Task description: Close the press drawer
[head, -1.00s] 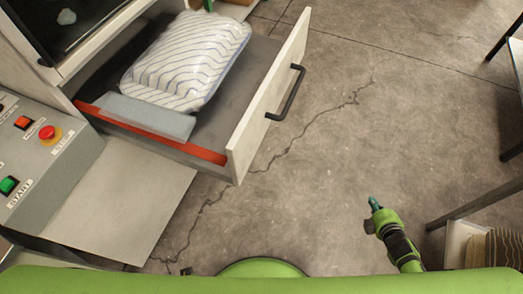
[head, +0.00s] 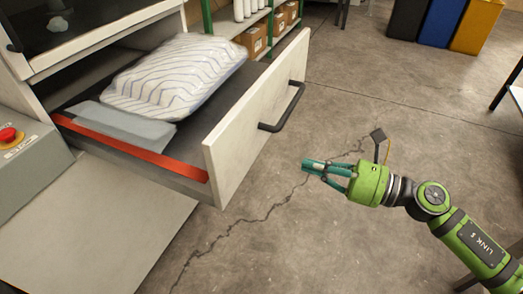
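The press drawer (head: 255,118) is pulled out, its pale front panel standing well away from the press body. A dark bar handle (head: 287,108) is on its outer face. A striped white pillow (head: 175,75) lies inside, beside a flat grey piece (head: 122,124) and a red strip (head: 130,148) along the near side. My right gripper (head: 306,166) is right of the drawer front and points left toward it, apart from it and below the handle in the picture. Its teal fingertips look together, with nothing between them. My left gripper is not in view.
The press control panel (head: 30,165) with a red button is at the left. A green-framed shelf (head: 240,22) with boxes stands behind the drawer. Colored bins (head: 440,22) are at the far right back. Concrete floor in front of the drawer is clear.

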